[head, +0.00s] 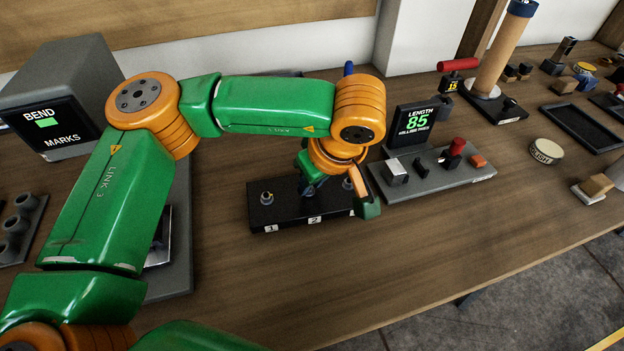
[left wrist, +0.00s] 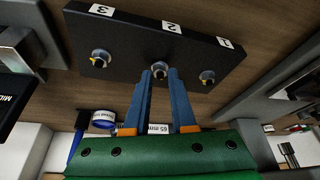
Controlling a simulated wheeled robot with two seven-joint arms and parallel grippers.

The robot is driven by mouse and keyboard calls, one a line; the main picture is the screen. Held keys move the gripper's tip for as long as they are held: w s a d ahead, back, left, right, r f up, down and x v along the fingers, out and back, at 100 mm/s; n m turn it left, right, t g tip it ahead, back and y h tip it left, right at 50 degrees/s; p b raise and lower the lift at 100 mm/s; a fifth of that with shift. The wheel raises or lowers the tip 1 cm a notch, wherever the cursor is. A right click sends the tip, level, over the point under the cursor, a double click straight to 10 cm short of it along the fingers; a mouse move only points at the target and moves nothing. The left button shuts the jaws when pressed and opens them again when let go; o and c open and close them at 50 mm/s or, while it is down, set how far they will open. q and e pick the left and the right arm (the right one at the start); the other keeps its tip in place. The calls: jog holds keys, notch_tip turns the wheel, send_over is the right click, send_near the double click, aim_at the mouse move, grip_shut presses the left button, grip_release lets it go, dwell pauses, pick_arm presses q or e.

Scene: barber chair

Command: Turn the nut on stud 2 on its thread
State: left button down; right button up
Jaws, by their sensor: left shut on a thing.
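A black block (head: 275,218) with three studs stands on the bench, its labels 1 and 2 showing in the head view. In the left wrist view the same block (left wrist: 130,40) shows labels 3, 2 and 1, with a nut at each stud. My left gripper (left wrist: 161,76) is shut on the nut on stud 2 (left wrist: 160,68), its blue fingers on either side of it. In the head view my left gripper (head: 308,190) is over the middle of the block, and my wrist hides stud 2. The nut on stud 1 (head: 267,197) is in plain view.
A grey fixture (head: 430,177) with a "LENGTH 85" display (head: 416,122) stands close to the block's right. A grey "BEND MARKS" machine (head: 65,90) is at the left. The bench in front of the block is clear. A round tin (head: 546,151) lies further right.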

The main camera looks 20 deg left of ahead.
dwell(0.4)
pick_arm(q)
jog(key=c, duration=0.7)
grip_release()
jog(key=shift+c, duration=0.2)
jog(key=v, duration=0.7)
